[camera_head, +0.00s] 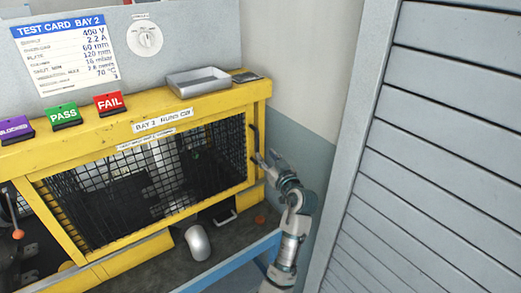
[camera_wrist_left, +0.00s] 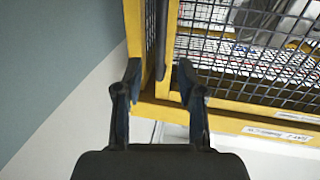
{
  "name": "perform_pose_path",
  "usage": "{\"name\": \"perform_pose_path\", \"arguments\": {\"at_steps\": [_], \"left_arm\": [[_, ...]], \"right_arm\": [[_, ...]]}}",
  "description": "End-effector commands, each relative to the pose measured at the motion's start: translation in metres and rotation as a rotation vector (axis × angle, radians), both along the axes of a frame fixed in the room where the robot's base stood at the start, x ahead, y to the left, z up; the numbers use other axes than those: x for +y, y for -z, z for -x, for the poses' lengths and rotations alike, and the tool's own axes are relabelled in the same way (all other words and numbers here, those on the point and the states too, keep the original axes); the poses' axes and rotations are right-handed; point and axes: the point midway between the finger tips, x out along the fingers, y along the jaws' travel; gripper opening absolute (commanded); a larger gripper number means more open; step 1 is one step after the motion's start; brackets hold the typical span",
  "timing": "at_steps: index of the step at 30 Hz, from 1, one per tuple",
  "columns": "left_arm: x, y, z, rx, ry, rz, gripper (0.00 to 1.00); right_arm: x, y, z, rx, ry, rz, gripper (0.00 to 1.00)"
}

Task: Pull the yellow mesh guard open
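The yellow mesh guard (camera_head: 150,180) has a yellow frame filled with dark wire mesh, and it looks closed across the front of the bay. A black upright handle (camera_head: 254,138) is at its right end. My left gripper (camera_head: 259,158) is at the lower part of this handle. In the left wrist view the fingers (camera_wrist_left: 159,72) are apart, with the dark handle bar (camera_wrist_left: 161,40) and yellow frame between them. I cannot tell whether either finger touches the bar. The mesh (camera_wrist_left: 250,50) fills the upper right there. My right gripper is not in view.
A metal tray (camera_head: 199,81) and PASS (camera_head: 64,116) and FAIL (camera_head: 109,101) signs are on the yellow top ledge. A pale rounded object (camera_head: 198,243) and an orange-red knob (camera_head: 260,219) are on the bench below. A grey slatted panel (camera_head: 430,170) stands right of my arm.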

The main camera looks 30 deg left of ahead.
Motion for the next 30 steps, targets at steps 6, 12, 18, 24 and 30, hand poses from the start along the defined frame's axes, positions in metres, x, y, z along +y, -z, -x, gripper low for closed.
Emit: {"name": "perform_pose_path", "arguments": {"at_steps": [6, 12, 18, 24, 30], "left_arm": [[-0.029, 0.001, 0.018, 0.002, 0.002, 0.000, 0.39], [-0.036, 0.001, 0.022, 0.002, 0.000, -0.001, 0.39], [-0.035, 0.001, 0.022, 0.002, 0.000, -0.001, 0.39], [-0.036, 0.001, 0.022, 0.002, 0.001, -0.001, 0.39], [-0.040, 0.049, 0.009, 0.104, 0.063, -0.007, 0.39]], "right_arm": [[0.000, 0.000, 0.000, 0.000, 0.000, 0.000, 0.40], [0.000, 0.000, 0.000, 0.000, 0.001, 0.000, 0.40], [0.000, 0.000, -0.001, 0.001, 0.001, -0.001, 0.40], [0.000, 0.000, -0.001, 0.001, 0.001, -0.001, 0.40], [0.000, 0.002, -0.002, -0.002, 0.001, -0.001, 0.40]]}}
